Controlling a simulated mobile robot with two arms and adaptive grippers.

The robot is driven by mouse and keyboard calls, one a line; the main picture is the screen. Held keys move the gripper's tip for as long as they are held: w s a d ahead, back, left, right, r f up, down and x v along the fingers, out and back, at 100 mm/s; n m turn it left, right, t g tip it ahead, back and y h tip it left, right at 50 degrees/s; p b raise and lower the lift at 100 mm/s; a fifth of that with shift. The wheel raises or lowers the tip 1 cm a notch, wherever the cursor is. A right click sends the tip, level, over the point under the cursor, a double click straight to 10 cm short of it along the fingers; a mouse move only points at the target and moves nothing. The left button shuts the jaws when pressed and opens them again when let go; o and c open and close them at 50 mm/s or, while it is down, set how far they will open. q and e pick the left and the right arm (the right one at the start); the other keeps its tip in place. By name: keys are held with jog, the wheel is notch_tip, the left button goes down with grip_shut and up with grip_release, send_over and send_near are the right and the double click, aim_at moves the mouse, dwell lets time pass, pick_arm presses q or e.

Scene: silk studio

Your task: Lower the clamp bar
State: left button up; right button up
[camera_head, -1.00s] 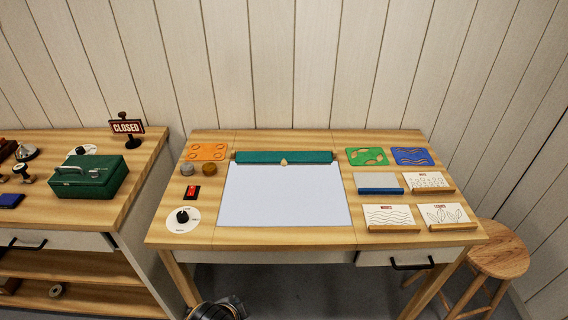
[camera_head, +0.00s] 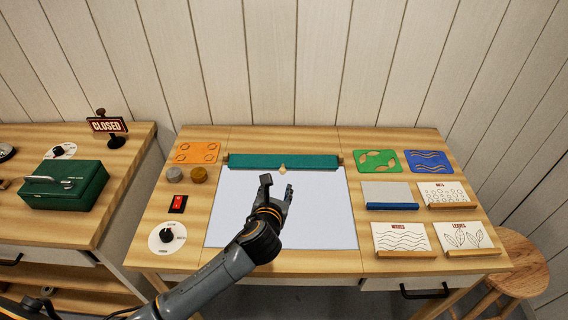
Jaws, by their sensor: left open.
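The clamp bar (camera_head: 250,161) is a long teal bar at the back edge of the white sheet (camera_head: 325,215) on the wooden table. A small pale wooden knob (camera_head: 283,168) sits at the middle of its front edge. My left gripper (camera_head: 277,183) is open and empty above the sheet, just in front of the bar and near the knob. The two fingers are apart and touch nothing that I can see. My left arm covers part of the sheet's front left. My right gripper is not in view.
On the table's left are an orange stencil (camera_head: 197,152), two round pieces, a red switch (camera_head: 178,203) and a dial (camera_head: 167,237). On the right are green and blue stencils and several cards (camera_head: 402,236). A green box (camera_head: 65,185) stands on the side bench; a stool (camera_head: 505,262) is at right.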

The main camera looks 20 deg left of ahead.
aim_at(282, 172)
pick_arm(q)
jog(key=shift+x, duration=2)
jog(key=x, duration=0.4)
jog(key=shift+f, duration=0.1)
jog(key=x, duration=0.3)
jog(key=shift+w+f, duration=0.1)
jog(key=shift+w, duration=0.2)
jog(key=shift+w+f, duration=0.1)
jog(key=shift+w, duration=0.1)
jog(key=shift+c, duration=1.1)
grip_shut()
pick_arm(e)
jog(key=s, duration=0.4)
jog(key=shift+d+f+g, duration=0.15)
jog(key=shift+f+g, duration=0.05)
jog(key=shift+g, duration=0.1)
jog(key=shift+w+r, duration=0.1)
